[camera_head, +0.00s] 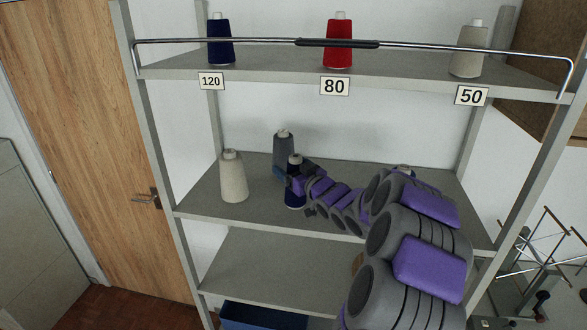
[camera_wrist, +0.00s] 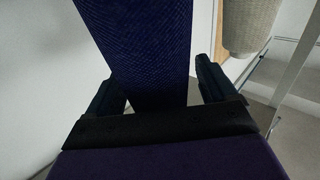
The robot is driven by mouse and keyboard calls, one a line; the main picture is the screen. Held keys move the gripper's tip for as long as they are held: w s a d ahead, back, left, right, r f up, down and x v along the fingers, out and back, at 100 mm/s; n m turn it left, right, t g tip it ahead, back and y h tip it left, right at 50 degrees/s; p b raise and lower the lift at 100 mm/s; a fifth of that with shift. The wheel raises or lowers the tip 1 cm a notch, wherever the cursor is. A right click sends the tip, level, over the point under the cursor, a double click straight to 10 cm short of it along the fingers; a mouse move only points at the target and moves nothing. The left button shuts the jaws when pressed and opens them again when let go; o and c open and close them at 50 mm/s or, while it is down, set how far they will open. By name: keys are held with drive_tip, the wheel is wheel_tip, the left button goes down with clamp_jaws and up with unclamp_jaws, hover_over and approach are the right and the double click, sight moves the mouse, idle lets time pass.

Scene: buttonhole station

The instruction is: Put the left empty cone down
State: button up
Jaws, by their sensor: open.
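In the wrist view the navy cone (camera_wrist: 150,60) rises between the two fingers of my gripper (camera_wrist: 157,84), which is open; a gap shows at the right finger, and contact on the left is unclear. Behind it stands a dark grey cone (camera_head: 284,150), with something blue low beside it. A cream cone (camera_head: 233,178) stands to the left; a pale cone also shows in the wrist view (camera_wrist: 248,25). I cannot tell which cone is empty.
The top shelf (camera_head: 275,68) holds a navy cone (camera_head: 220,42) over label 120, a red cone (camera_head: 339,45) over 80 and a cream cone (camera_head: 467,52) over 50. A metal rail (camera_head: 230,40) runs along its front. A blue bin (camera_head: 262,316) sits low.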

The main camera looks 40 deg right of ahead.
drive_tip(key=shift+r, duration=0.1)
drive_tip(key=shift+s+a, duration=0.1)
drive_tip(key=shift+s, duration=0.05)
drive_tip(key=s+a+b, duration=0.1)
drive_tip(key=s, duration=1)
drive_tip(key=shift+s, duration=0.35)
